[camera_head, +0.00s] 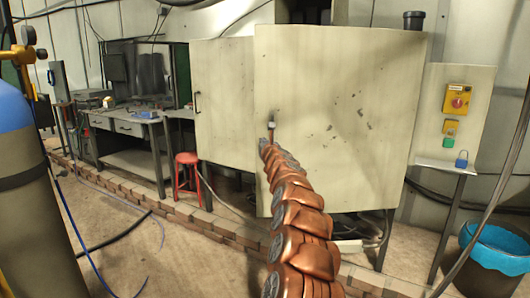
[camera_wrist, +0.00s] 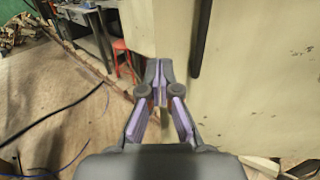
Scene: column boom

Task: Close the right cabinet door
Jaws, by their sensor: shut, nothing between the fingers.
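The right cabinet door (camera_head: 345,110) is a large cream panel with worn dark patches. It stands out in front of the other cream panel (camera_head: 222,85) on its left, so it looks ajar; how far is hard to tell. My gripper (camera_head: 270,124) is at the door's left edge region, at the end of my copper-coloured arm. In the wrist view my gripper (camera_wrist: 158,72) is shut and empty, with the fingertips together. The door (camera_wrist: 260,85) fills the right side there, and its dark vertical handle (camera_wrist: 198,38) is just right of the fingertips. Contact cannot be told.
A red stool (camera_head: 188,175) and a workbench (camera_head: 140,125) stand left of the cabinet. A control panel (camera_head: 457,110) and a blue-lined bucket (camera_head: 495,250) are at the right. A low brick edging (camera_head: 180,210) crosses the floor. A blue cylinder (camera_head: 15,150) is at the near left.

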